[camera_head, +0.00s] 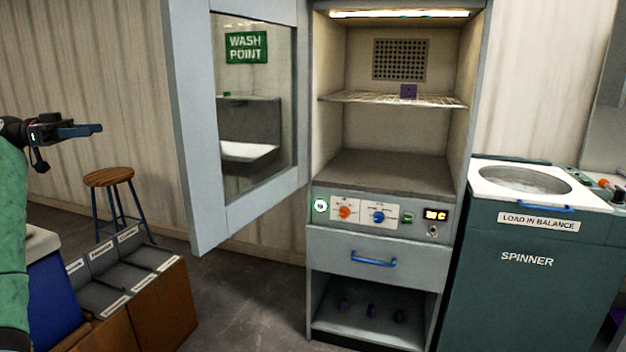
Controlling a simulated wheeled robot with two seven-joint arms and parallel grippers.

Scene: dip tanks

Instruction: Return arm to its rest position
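My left gripper (84,130) is at the left edge, in front of the corrugated wall. Its fingers point right and are seen nearly edge-on, so I cannot tell whether they are apart. I see nothing held at their tips. My green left arm (12,250) rises along the left edge to it. My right gripper and arm are not in view.
The grey cabinet (375,259) has its windowed door (187,130) swung open toward the left. A small purple block (409,91) sits on its wire shelf. A spinner (527,290) stands right. A stool (108,178) and labelled bins (160,295) stand left.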

